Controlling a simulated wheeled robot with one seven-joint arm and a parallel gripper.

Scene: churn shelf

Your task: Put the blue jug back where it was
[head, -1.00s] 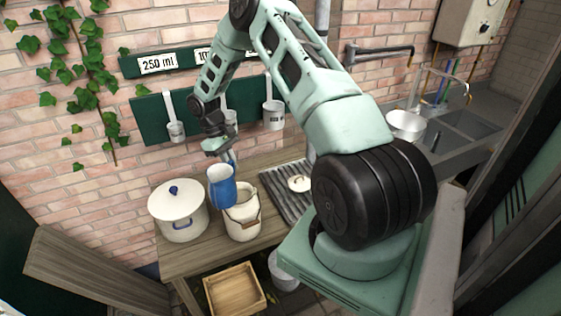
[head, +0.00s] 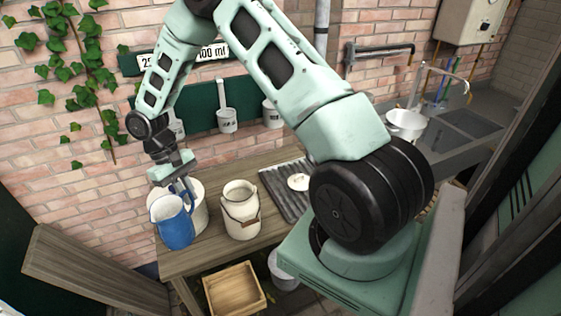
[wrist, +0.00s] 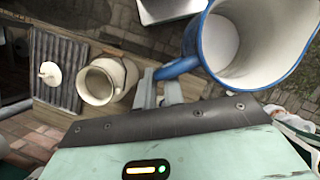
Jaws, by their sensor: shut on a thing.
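The blue jug (head: 174,226) has a white inside and hangs upright from my gripper (head: 181,186) at the left of the wooden table (head: 200,262). In the head view it is in front of a white pot (head: 200,206) and hides much of it. In the wrist view the blue jug (wrist: 222,50) is at upper right, with its handle between the fingers of my gripper (wrist: 160,88). My gripper is shut on the handle. I cannot tell whether the jug's base touches the table.
A cream churn (head: 240,212) stands right of the jug. A ribbed grey drainer (head: 272,188) with a white lid (head: 299,182) lies farther right. Measuring ladles (head: 227,118) hang on the wall behind. A wooden crate (head: 235,290) is on the floor below.

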